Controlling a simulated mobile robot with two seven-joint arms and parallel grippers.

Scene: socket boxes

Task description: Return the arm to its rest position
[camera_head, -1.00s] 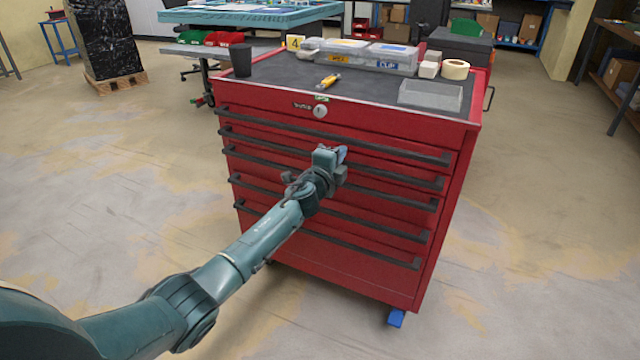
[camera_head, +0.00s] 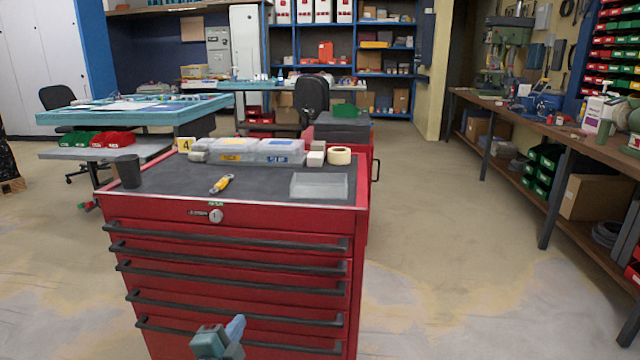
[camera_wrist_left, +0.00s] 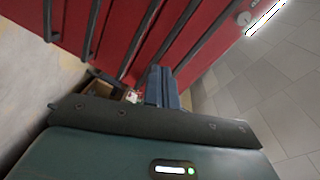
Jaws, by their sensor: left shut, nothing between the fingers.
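My left gripper (camera_head: 232,332) shows at the bottom of the head view, in front of the lower drawers of the red tool cabinet (camera_head: 362,200). Its fingers are shut and nothing is between them. In the left wrist view the shut fingers (camera_wrist_left: 162,88) point toward the red drawer fronts (camera_wrist_left: 115,40) and their dark handles. The gripper looks apart from the handles, though the exact gap is hard to judge. The rest of my left arm is below the head view. My right gripper is not in view.
The cabinet top holds a dark cup (camera_head: 128,170), a yellow tool (camera_head: 221,184), clear organizer boxes (camera_head: 240,150), a tape roll (camera_head: 340,155) and a clear tray (camera_head: 319,186). A workbench (camera_head: 560,125) stands at right. Floor between cabinet and bench is open.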

